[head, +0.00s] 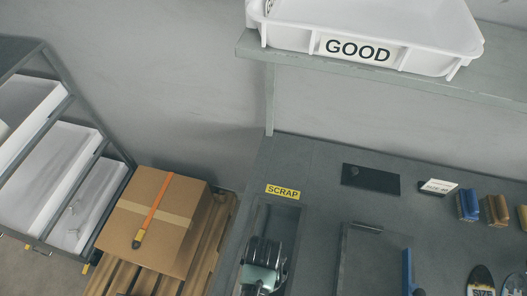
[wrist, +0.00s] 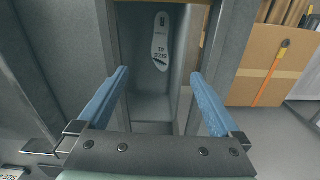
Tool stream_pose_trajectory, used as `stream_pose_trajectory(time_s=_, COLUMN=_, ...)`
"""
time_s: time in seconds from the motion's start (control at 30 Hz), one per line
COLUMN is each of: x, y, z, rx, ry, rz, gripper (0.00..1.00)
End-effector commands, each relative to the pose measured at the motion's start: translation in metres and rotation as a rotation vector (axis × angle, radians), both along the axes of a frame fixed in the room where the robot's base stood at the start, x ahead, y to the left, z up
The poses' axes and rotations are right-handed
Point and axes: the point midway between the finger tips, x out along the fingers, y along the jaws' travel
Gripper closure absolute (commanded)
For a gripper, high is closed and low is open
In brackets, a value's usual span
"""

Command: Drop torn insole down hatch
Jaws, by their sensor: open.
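My gripper (head: 262,262) is over the hatch in the head view. In the wrist view my gripper (wrist: 158,76) has its two blue fingers wide apart with nothing between them. The insole (wrist: 161,42) is pale grey with "SIZE 41" printed on it and a jagged lower edge. It lies inside the hatch chute (wrist: 150,105), beyond the fingertips and clear of them. The head view does not show this insole.
A white GOOD bin (head: 400,25) stands on the shelf above. A cardboard box (head: 150,225) sits on a pallet at left, beside a rack of white trays.

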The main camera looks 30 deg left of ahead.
Motion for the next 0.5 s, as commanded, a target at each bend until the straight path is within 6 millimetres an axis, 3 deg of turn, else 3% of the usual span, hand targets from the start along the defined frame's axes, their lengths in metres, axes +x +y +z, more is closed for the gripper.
stream_pose_trajectory(time_s=0.17, x=0.001, y=0.000, z=0.018, rx=0.001, ry=-0.004, rz=0.000, gripper=0.00)
stream_pose_trajectory(time_s=0.5, x=0.001, y=0.000, z=0.090, rx=0.001, ry=-0.005, rz=0.000, gripper=0.00)
